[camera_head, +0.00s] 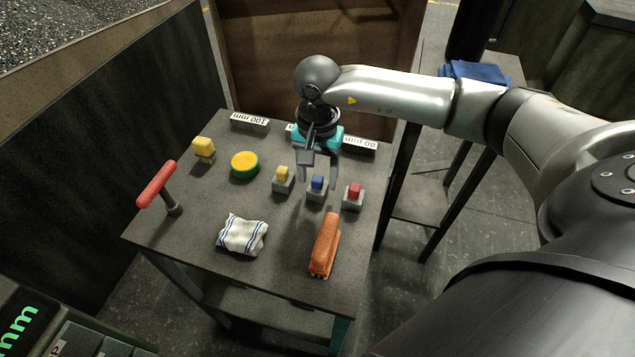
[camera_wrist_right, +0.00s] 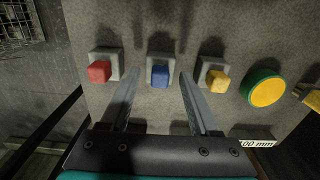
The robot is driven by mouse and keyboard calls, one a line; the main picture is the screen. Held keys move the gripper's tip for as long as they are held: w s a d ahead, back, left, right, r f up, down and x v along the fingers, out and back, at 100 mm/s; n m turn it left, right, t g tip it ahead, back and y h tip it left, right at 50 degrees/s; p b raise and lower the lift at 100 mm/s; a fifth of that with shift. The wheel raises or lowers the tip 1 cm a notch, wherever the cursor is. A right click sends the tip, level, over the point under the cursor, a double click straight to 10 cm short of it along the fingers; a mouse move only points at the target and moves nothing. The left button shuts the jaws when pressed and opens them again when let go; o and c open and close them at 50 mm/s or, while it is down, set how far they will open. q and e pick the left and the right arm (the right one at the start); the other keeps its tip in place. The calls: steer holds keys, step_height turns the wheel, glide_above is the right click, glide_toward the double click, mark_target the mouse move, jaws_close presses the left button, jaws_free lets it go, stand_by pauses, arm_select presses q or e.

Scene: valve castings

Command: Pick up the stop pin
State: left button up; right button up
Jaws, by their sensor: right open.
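No part is labelled as the stop pin, and I cannot tell for sure which it is. A blue-topped piece (camera_head: 317,183) sits in a grey square block at the middle of the table. A yellow-topped piece (camera_head: 282,173) and a red-topped piece (camera_head: 354,191) sit in similar blocks either side. My right gripper (camera_head: 319,177) is open and empty, pointing down over the blue piece. In the right wrist view the blue piece (camera_wrist_right: 160,76) shows between the spread fingers, with the red piece (camera_wrist_right: 99,71) and yellow piece (camera_wrist_right: 217,81) outside them. My left gripper is not in view.
White-faced "100 mm" bars (camera_head: 250,123) line the back edge.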

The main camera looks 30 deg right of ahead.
steer(key=shift+r, duration=0.1)
jaws_close()
stand_by(0.3)
